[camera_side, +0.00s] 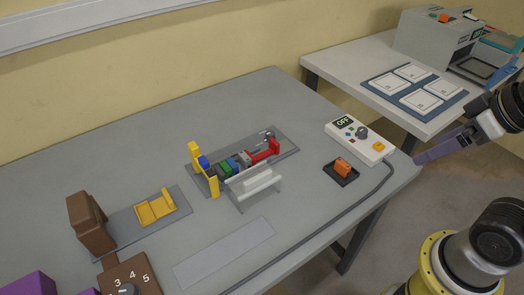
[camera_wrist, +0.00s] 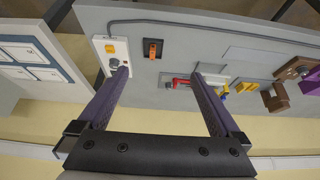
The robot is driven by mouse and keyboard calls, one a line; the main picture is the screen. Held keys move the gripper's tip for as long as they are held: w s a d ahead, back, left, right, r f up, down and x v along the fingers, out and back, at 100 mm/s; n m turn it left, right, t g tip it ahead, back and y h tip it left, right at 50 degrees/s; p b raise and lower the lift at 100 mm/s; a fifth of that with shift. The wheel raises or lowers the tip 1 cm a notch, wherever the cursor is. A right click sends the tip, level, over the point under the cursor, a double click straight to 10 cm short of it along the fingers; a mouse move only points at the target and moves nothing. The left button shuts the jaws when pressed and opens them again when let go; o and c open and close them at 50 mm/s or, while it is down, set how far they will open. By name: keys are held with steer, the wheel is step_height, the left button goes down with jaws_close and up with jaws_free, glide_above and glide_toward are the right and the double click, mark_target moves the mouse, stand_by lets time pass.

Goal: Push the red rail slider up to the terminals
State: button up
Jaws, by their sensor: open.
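The red rail slider (camera_side: 264,151) sits on a grey rail plate (camera_side: 285,143) on the table. It is a red arm with an upright end block at the right. The coloured terminals (camera_side: 234,164), blue, green and grey, stand in a row left of it; I cannot tell whether they touch the slider. In the wrist view the slider (camera_wrist: 180,82) shows between the fingers, near the right one, which hides part of the rail. My gripper (camera_wrist: 160,74) is open and empty. In the side view its purple finger (camera_side: 440,147) hangs beyond the table's right edge, well away from the slider.
A clear guard with a white bar (camera_side: 256,182) stands in front of the rail; yellow posts (camera_side: 194,157) stand at its left end. A control box reading OFF (camera_side: 357,139) and an orange switch (camera_side: 343,166) lie to the right. A cable runs along the front. Brown blocks (camera_side: 88,222) stand far left.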

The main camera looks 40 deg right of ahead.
steer(key=shift+s+r, duration=0.1)
steer(key=c, duration=0.4)
steer(key=shift+m, duration=0.3)
steer(key=r, duration=0.1)
steer(key=w+r, duration=0.2)
steer(key=shift+r, duration=0.35)
steer(key=c, duration=0.4)
steer(key=w+r, duration=0.6)
steer(key=w, duration=0.1)
steer(key=shift+c, duration=0.2)
steer(key=g, duration=0.6)
glide_above(274, 141)
step_height(274, 141, down, 18)
steer(key=r, duration=0.1)
step_height(274, 141, down, 14)
steer(key=shift+f, duration=0.15)
